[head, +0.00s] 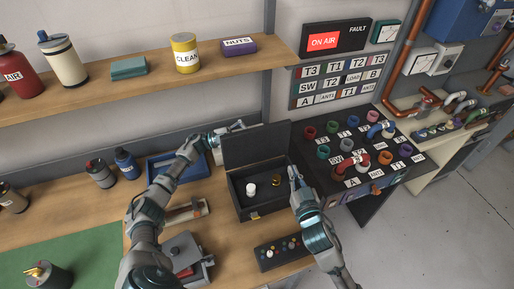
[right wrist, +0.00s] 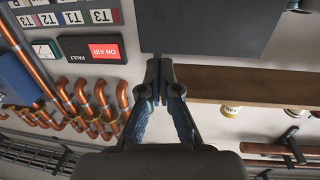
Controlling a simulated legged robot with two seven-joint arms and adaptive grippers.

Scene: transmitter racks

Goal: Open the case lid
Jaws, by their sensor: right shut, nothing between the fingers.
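The dark case (head: 247,211) stands on the wooden bench with its lid (head: 255,147) raised about upright at the back. Inside are a white piece (head: 250,189) and a brass-coloured piece (head: 276,181). My right gripper (head: 293,173) is at the case's right edge, shut and empty; whether it touches the case is unclear. It also shows in the right wrist view (right wrist: 165,72), below a dark flat panel (right wrist: 205,28) that looks like the lid. My left gripper (head: 236,127) is by the lid's upper left corner; its fingers are too small to read.
A console with coloured rings (head: 347,145) stands close to the right of the case. A blue tray (head: 160,171) lies to the left. A small panel with knobs (head: 279,252) sits in front. A shelf (head: 130,89) runs above the bench.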

